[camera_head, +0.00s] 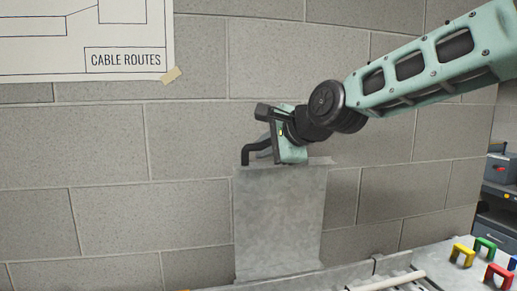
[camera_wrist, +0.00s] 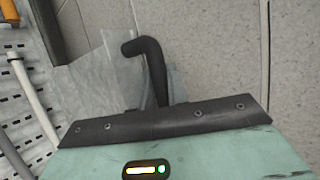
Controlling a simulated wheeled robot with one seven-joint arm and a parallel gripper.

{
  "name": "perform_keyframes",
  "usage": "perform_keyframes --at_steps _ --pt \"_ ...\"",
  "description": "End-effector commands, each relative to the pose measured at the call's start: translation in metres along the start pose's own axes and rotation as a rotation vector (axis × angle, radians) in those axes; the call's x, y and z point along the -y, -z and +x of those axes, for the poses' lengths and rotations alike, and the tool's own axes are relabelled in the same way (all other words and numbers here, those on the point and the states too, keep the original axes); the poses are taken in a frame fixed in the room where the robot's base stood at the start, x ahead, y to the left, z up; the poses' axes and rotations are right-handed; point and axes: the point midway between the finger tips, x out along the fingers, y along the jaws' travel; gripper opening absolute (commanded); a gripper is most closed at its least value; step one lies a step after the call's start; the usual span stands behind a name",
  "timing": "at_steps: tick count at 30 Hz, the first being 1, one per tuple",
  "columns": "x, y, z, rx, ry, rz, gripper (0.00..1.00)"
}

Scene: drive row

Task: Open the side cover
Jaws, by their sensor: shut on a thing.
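The side cover is a flat grey metal panel (camera_head: 280,222), standing upright in front of the block wall in the head view. In the wrist view its grey sheet (camera_wrist: 95,85) shows at left, tilted in the picture. My gripper (camera_head: 268,146) is at the panel's top edge, shut. A black bent bar (camera_head: 247,154) sticks out to the left beside it, and it also shows in the wrist view (camera_wrist: 152,62). The exact contact between jaws and cover is hidden behind the gripper body.
A sheet marked CABLE ROUTES (camera_head: 125,60) hangs on the wall. Below right is a grey surface with a pale rod (camera_head: 390,283) and several coloured clips (camera_head: 497,275). A grey cabinet (camera_head: 497,225) stands at far right. The wall left of the panel is bare.

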Motion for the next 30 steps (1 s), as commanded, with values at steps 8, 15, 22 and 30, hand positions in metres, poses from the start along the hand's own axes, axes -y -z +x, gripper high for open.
perform_keyframes --at_steps 8,15,22,30 --pt "-0.004 0.002 0.001 0.000 -0.016 0.001 0.00" --pt "-0.005 0.002 0.002 0.000 -0.016 0.002 0.38" --pt "-0.005 0.002 0.002 0.000 -0.017 0.003 0.38" --pt "-0.005 0.006 -0.016 -0.004 -0.012 0.005 0.38"
